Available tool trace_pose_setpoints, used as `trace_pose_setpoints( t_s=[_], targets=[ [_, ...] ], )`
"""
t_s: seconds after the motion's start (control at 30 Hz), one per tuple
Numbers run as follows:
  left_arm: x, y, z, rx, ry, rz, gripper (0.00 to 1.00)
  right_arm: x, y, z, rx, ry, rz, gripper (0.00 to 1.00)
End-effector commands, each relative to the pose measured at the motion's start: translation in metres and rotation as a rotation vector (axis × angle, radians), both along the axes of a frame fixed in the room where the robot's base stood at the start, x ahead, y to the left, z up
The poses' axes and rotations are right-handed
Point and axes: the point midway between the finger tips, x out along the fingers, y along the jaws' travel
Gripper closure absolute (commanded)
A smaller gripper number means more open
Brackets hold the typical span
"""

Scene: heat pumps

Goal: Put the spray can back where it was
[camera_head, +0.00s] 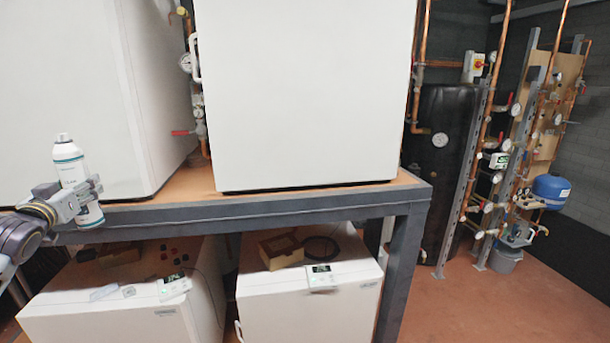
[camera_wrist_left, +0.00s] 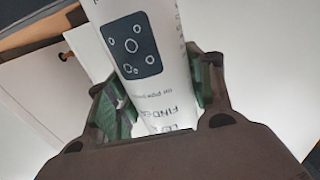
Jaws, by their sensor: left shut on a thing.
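A white spray can (camera_head: 70,160) with a grey-white cap and a teal band stands nearly upright at the left of the head view. My left gripper (camera_head: 80,196) is shut on the can around its lower half. In the left wrist view the can (camera_wrist_left: 140,50) shows large and close, with a dark label panel and small print, between the two green-padded fingers of my left gripper (camera_wrist_left: 158,92). In the head view the can's base is in front of the metal stand's edge beam. I cannot tell whether it touches anything. My right gripper is not in view.
A dark metal stand (camera_head: 300,208) carries large white units (camera_head: 300,90) on a brown top. Below are two white boxes, the nearer one (camera_head: 300,295) bearing an open cardboard box (camera_head: 281,249) and a black cable coil (camera_head: 320,247). Open floor (camera_head: 480,310) lies at the right, before pipework.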

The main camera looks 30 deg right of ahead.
Motion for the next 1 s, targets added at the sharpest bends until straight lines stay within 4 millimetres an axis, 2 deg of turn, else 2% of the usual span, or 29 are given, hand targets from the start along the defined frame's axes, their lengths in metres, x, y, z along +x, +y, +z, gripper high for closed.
trace_pose_setpoints(
  t_s=[0.57,1.0],
  targets=[
    [-0.021,0.000,-0.093,-0.003,0.001,-0.060,0.83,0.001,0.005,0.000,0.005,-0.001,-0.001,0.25],
    [-0.048,0.004,-0.161,-0.002,0.000,-0.092,0.83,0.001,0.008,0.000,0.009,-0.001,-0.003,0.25]
  ],
)
